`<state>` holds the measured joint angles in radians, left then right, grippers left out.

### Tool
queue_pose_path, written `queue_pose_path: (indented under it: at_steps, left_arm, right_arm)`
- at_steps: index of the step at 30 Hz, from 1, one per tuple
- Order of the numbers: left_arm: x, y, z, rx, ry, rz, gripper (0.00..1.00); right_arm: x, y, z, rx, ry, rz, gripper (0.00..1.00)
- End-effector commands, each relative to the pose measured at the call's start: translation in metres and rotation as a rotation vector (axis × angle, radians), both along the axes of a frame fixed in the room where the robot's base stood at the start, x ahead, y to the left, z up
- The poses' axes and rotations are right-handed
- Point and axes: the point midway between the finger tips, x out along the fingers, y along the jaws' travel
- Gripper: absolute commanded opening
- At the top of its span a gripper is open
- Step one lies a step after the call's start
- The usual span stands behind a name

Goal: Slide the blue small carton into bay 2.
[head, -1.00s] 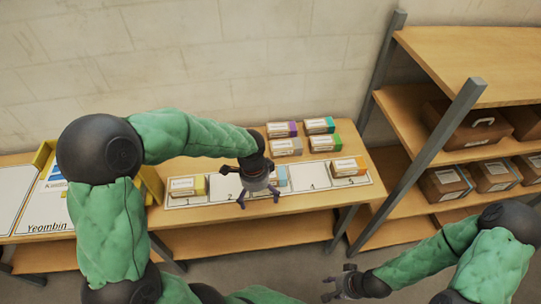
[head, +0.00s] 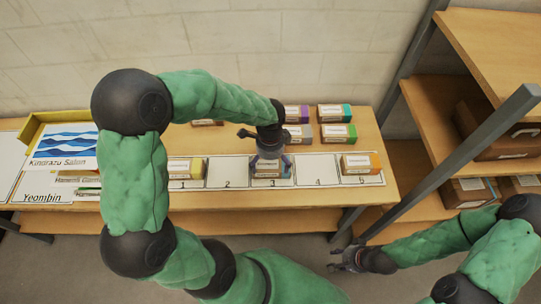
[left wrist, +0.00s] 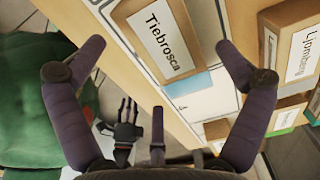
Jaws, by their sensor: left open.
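The blue small carton (head: 266,172), a light brown box with a blue end and a white label, sits in bay 3 of the numbered strip. Its label reads "Tiebrosca" in the left wrist view (left wrist: 157,38). My left gripper (head: 271,158) is open above this carton, which partly hides it in the head view. In the wrist view its fingers stand apart on either side of the carton; contact cannot be told. Bay 2 (head: 228,172) is empty, left of the carton. My right gripper (head: 342,260) looks open and empty, away from the table's front edge.
A yellow-ended carton (head: 185,168) stands in bay 1 and an orange-ended carton (head: 360,163) in bay 5. Bay 4 (head: 316,171) is empty. Several cartons, including a green-ended one (head: 338,133), stand behind the strip. A shelf rack (head: 470,140) is at right.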

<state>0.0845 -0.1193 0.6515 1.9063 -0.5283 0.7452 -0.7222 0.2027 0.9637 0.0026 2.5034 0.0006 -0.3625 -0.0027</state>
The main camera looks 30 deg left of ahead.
Motion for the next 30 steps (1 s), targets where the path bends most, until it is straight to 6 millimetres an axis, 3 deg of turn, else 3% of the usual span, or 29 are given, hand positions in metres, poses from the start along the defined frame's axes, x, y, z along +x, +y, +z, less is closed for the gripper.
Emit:
queue_pose_path:
  at_steps: [3,9,21,23,27,30]
  left_arm:
    - [0.000,0.000,-0.020,-0.001,0.001,0.002,1.00]
    - [0.000,0.000,-0.039,0.000,0.000,0.001,1.00]
    - [0.000,0.000,-0.043,-0.001,-0.001,0.001,1.00]
    - [0.000,0.000,-0.043,-0.001,-0.001,0.001,0.86]
    - [0.000,0.000,-0.043,-0.001,-0.001,0.001,0.46]
    - [0.000,0.000,-0.043,0.000,0.000,0.001,0.45]
  right_arm:
    - [0.000,0.000,-0.009,0.000,0.000,0.000,0.40]
    - [0.000,0.000,-0.015,0.000,0.000,0.000,0.40]
    - [0.000,0.000,-0.016,0.000,0.000,0.000,0.40]
    - [0.000,0.000,-0.016,0.000,0.000,0.000,0.40]
    - [0.000,0.000,-0.016,0.000,0.000,0.000,0.40]
    - [0.000,0.000,-0.016,0.000,0.000,0.000,0.40]
